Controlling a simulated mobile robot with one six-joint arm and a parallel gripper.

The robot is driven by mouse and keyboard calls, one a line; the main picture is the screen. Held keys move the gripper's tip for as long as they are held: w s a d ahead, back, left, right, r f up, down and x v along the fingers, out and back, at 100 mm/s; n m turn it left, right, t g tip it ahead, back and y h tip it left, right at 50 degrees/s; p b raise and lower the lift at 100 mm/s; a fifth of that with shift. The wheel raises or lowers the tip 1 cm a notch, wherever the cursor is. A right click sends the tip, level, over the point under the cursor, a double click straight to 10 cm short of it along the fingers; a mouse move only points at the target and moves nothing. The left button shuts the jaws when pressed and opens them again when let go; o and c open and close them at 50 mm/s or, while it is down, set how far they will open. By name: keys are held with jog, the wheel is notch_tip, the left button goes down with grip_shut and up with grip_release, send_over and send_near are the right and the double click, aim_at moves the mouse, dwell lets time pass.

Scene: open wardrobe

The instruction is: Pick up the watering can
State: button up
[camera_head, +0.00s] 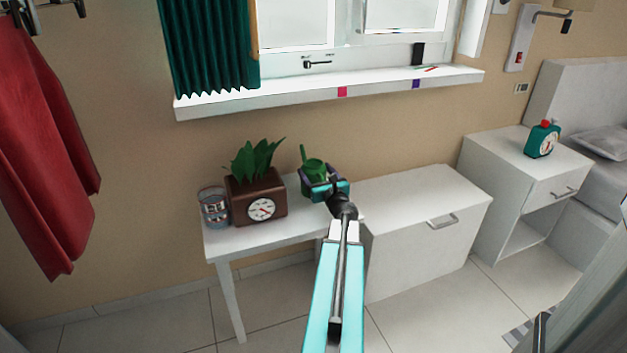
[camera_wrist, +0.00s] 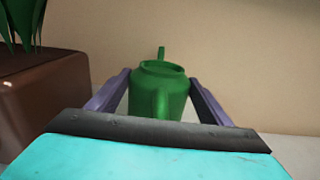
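The green watering can (camera_head: 314,166) stands on the white desk (camera_head: 277,238), right of a brown planter. It also shows in the wrist view (camera_wrist: 160,88), upright between my fingers, with its handle toward me and its spout at the back. My gripper (camera_head: 322,181) reaches over the desk at the can; in the wrist view my gripper (camera_wrist: 160,95) has one finger on each side of the can. A gap shows between the can and each finger, so the fingers are open around it. The can's base is hidden behind my gripper.
The brown planter (camera_head: 257,200) with a dial and leafy plant stands close left of the can; a glass jar (camera_head: 214,207) is beyond it. The wall and windowsill (camera_head: 330,92) are behind. A white cabinet (camera_head: 420,225) and a nightstand with a teal clock (camera_head: 541,140) stand right.

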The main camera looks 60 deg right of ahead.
aim_at(315, 166)
jog(key=c, duration=0.7)
jog(key=shift+c, duration=0.3)
jog(key=shift+r, duration=0.15)
jog(key=shift+r, duration=0.4)
notch_tip(315, 166, up, 3)
jog(key=shift+f+p, duration=0.1)
jog(key=shift+p, duration=0.65)
jog(key=s+d+r+p+v, duration=0.1)
jog(key=s+d+p+v, duration=0.1)
jog(key=p+v, duration=0.8)
jog(key=shift+r+p+v, duration=0.25)
jog(key=shift+p+v, duration=0.05)
jog(key=shift+v, duration=2.3)
jog(key=shift+s+d, duration=0.1)
jog(key=shift+s, duration=0.05)
